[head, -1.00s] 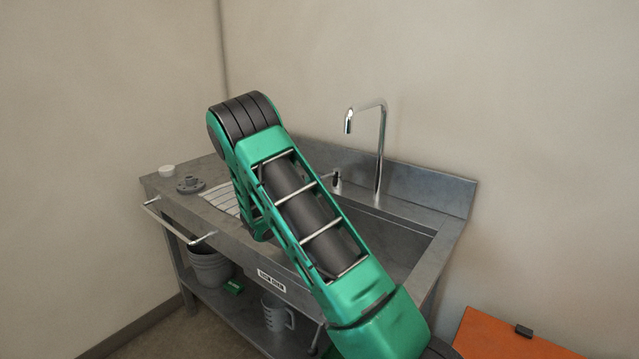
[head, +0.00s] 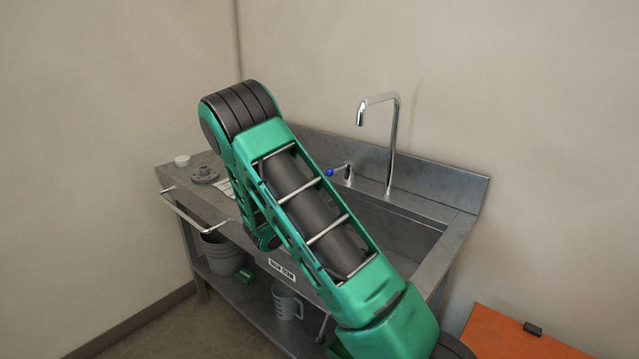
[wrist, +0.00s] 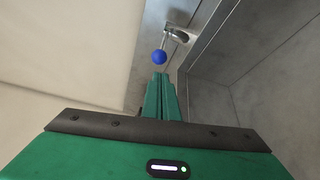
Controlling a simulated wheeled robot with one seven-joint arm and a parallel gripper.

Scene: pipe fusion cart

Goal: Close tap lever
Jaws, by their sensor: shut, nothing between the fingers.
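The tap lever, a short rod with a blue ball knob (head: 330,172), stands at the back of the sink, left of the tall chrome spout (head: 391,140). In the wrist view the blue knob (wrist: 159,57) is just beyond my gripper (wrist: 160,76), whose green fingers are shut together and empty. A small gap shows between fingertips and knob, though I cannot tell the depth. The lever's metal base (wrist: 181,36) is behind the knob to the right. In the head view my arm hides my gripper and part of the sink basin.
The steel sink bench (head: 450,255) has a raised back edge against the wall. A white cup (head: 182,161) and a grey flanged fitting (head: 205,175) stand at its left. A bucket (head: 222,256) and a jug (head: 287,303) are on the lower shelf. An orange surface (head: 510,335) is at lower right.

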